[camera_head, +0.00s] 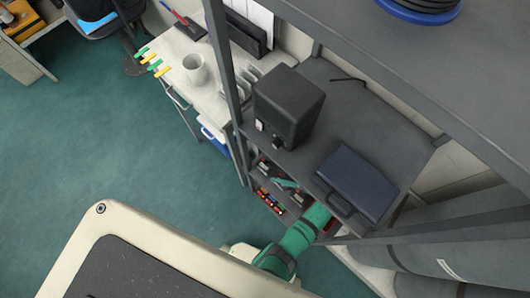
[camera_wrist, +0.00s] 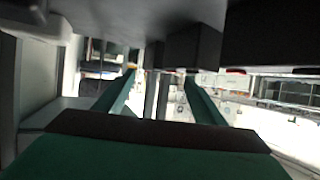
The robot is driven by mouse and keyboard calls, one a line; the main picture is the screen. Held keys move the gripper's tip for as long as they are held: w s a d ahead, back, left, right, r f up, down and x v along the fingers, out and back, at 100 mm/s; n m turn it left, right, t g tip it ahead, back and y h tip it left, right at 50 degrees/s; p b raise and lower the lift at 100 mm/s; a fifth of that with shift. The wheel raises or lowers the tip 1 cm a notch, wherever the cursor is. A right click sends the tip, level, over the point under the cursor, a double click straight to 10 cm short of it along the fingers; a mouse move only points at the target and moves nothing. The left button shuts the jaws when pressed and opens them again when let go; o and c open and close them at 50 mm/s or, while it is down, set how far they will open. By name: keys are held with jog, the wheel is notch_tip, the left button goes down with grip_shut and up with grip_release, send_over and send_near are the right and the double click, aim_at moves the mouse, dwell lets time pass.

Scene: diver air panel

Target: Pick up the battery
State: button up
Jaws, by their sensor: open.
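I cannot tell for certain which thing is the battery. Small black blocks with red and pale marks (camera_head: 264,166) stand on a lower level of the grey rack in the head view; one may be it. My green arm reaches into that level under the upper shelf, and my gripper is mostly hidden there. In the wrist view, which appears upside down, my gripper (camera_wrist: 158,75) has its two green fingers apart with nothing clearly held between them. A dark block (camera_wrist: 195,48) shows close by the right finger, against a grey surface.
A black box (camera_head: 289,103) and a dark blue case (camera_head: 356,182) sit on the rack shelf (camera_head: 330,125) above my arm. A rack post (camera_head: 226,75) stands left. A white table (camera_head: 175,60) holds a mug (camera_head: 195,69). Grey cylinders (camera_head: 450,255) lie right. Green floor is clear at left.

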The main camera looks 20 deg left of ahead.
aim_at(269, 166)
jog(key=shift+x, duration=2.7)
jog(key=shift+w, duration=0.25)
grip_shut()
